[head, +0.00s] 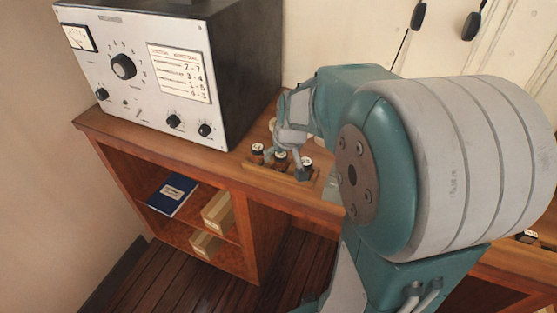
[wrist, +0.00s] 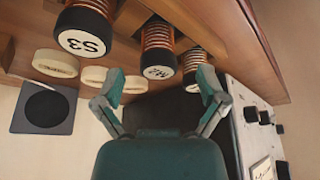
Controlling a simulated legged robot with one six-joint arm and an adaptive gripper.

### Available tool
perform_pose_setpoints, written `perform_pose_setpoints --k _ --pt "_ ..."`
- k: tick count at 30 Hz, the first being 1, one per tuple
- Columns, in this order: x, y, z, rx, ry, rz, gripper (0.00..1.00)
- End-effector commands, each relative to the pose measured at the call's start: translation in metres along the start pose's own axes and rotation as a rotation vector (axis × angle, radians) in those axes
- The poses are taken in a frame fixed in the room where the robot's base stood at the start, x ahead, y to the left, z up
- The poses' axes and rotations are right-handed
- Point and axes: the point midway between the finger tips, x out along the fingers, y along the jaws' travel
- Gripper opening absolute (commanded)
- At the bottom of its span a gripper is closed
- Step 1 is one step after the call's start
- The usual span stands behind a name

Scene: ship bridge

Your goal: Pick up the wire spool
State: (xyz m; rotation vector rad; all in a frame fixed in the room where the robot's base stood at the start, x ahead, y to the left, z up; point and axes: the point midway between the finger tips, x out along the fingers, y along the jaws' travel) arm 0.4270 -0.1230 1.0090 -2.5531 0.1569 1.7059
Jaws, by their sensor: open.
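Three wire spools with dark ends and copper-coloured windings stand in a row on the wooden counter: a left one (head: 257,151), a middle one (head: 281,161) and a right one (head: 306,164). In the wrist view one spool (wrist: 86,28) is labelled S3. The middle spool (wrist: 159,52) has a label too small to read surely, and a third (wrist: 194,58) is partly hidden by a finger. My gripper (head: 284,152) is at the row; in the wrist view my gripper (wrist: 158,82) is open, its fingers apart on either side of the middle spool's end. Contact cannot be told.
A grey instrument box (head: 140,70) stands left of the spools. Shelves below hold a blue book (head: 172,195) and small boxes (head: 217,212).

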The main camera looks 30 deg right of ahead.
Motion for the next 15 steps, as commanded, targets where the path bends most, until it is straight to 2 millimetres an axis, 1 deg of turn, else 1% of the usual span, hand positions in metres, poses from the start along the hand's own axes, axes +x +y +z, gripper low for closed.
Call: perform_pose_setpoints --k 1,3,6,9,14,15 --pt "0.01 0.001 0.001 0.001 -0.005 -0.001 0.91" --pt "0.02 0.001 0.001 0.001 -0.005 -0.001 0.91" --pt "0.03 0.001 0.0 0.002 -0.003 -0.001 0.91" --pt "0.033 0.001 0.0 0.001 -0.001 0.0 0.91" --pt "0.033 0.001 0.0 0.001 0.0 0.0 0.91" --pt "0.033 0.001 0.0 0.001 0.0 0.0 0.82"
